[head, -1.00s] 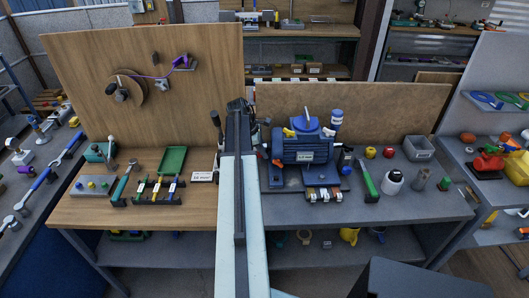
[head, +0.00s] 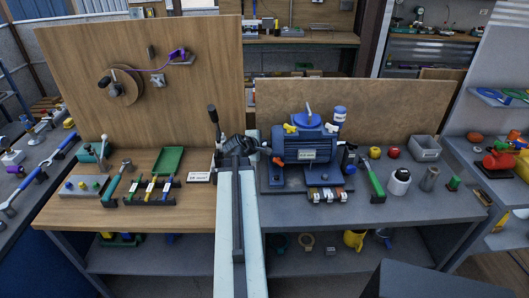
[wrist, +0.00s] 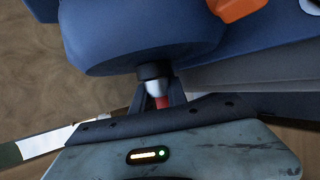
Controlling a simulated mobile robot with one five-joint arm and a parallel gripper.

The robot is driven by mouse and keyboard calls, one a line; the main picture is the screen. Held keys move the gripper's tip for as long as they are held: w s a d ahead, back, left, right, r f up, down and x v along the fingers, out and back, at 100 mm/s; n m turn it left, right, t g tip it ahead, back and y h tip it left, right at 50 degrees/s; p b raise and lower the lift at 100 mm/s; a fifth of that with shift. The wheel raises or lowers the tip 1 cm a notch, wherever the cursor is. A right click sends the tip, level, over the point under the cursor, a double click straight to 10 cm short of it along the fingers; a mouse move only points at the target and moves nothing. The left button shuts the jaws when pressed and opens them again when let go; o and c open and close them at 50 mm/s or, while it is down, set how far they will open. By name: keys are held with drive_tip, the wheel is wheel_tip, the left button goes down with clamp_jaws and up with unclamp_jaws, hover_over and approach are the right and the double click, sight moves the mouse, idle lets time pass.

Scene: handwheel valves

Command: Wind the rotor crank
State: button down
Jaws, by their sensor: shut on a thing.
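The blue motor (head: 305,147) stands on the right half of the bench, with a blue cap and a metal rod on top. In the wrist view its rounded blue end (wrist: 140,35) fills the upper part. Below that end are a black hub, a silver collar and a red piece, which I take for the crank (wrist: 157,88). My gripper (wrist: 161,101) is shut on this piece, with dark fingers on either side of it. In the head view my arm reaches to the motor's left end; the grip itself is too small and covered to make out there.
A black-handled lever (head: 214,118) stands close left of my arm. A wooden disc (head: 121,87) with a handle is on the upright board. A green-handled tool (head: 375,184), a white jar (head: 399,181) and a grey bin (head: 425,148) are right of the motor. A green tray (head: 168,160) lies left.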

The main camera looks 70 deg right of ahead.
drive_tip(key=shift+w+a+f+h+b, duration=0.15)
drive_tip(key=shift+h+b, duration=0.15)
drive_tip(key=shift+b, duration=0.15)
idle(0.3)
drive_tip(key=c, duration=1.3)
unclamp_jaws()
drive_tip(key=shift+d+r, duration=0.2)
